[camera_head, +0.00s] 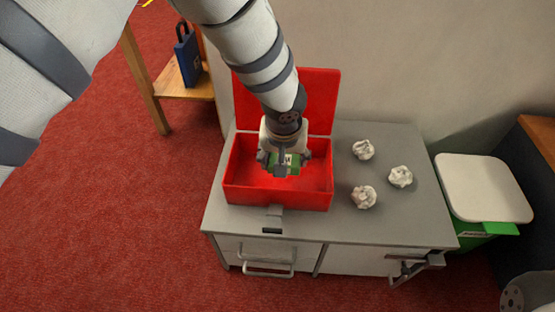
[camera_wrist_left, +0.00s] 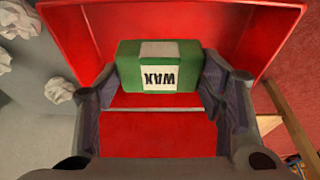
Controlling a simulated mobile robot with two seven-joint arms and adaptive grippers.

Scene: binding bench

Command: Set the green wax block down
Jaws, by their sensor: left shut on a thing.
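The green wax block (camera_head: 287,160) is between the fingers of my left gripper (camera_head: 281,168), which is shut on it. In the left wrist view the block (camera_wrist_left: 158,66) shows a white label reading WAX, upside down, with a gripper finger at each side. The gripper is over the open red box (camera_head: 318,192), within its walls as seen from the head. I cannot tell whether the block touches the box floor. My right gripper is not in view; only a part of my arm may show at the bottom right corner.
The box's lid (camera_head: 318,100) stands open at the back. Crumpled paper balls (camera_head: 401,176) lie on the grey cabinet top (camera_head: 300,228) right of the box. A green bin with a white lid (camera_head: 484,188) stands farther right. A wooden stand (camera_head: 190,90) is behind left.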

